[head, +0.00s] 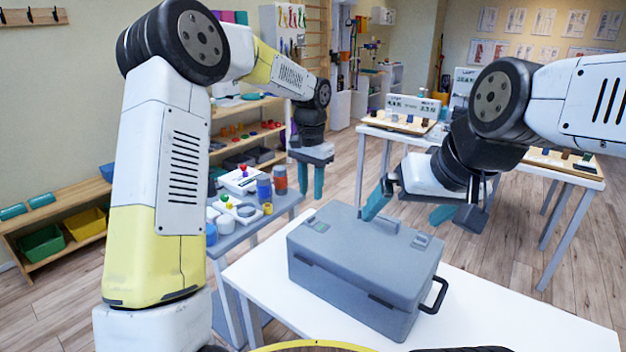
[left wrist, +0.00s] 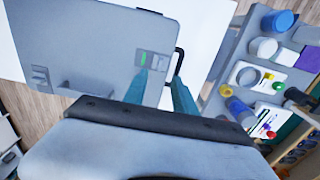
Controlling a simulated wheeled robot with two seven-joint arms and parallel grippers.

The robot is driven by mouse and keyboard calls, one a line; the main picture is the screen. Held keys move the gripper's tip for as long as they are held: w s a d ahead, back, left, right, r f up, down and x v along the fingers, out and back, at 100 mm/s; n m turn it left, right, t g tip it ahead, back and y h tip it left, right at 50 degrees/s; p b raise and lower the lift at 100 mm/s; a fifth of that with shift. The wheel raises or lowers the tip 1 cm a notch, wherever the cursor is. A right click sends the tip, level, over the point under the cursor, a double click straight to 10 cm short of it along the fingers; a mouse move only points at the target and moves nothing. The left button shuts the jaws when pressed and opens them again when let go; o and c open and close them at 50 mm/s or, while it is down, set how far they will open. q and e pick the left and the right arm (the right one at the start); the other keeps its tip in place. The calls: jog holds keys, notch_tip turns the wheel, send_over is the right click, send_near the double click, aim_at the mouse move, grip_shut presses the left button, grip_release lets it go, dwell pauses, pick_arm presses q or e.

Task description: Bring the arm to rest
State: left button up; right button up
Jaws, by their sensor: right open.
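In the left wrist view the fingers (left wrist: 162,90) show apart in front of the grey case (left wrist: 95,45). My right gripper (head: 408,210) is open, with its fingers spread wide and empty, just over the back of the grey case (head: 360,250). I cannot tell whether its left finger touches the case. The case is closed, with a dark handle (head: 436,296) at its right.
The white table (head: 520,325) under the case is clear at front right. A small grey table (head: 232,222) with bottles and small objects stands to the left. A low wooden shelf (head: 60,215) with bins is at far left, and another table (head: 560,172) stands behind.

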pick_arm(q)
jog(key=s+a+r+n+t, duration=0.3)
jog(key=s+a+r, duration=0.5)
jog(key=s+r, duration=0.4)
jog(key=s+a+n+t+h, duration=0.2)
jog(key=s+a+n+t, duration=0.1)
jog(key=s, duration=1.3)
jog(key=shift+a+f+n, duration=0.3)
jog(key=shift+a+f, duration=0.05)
jog(key=shift+a, duration=0.35)
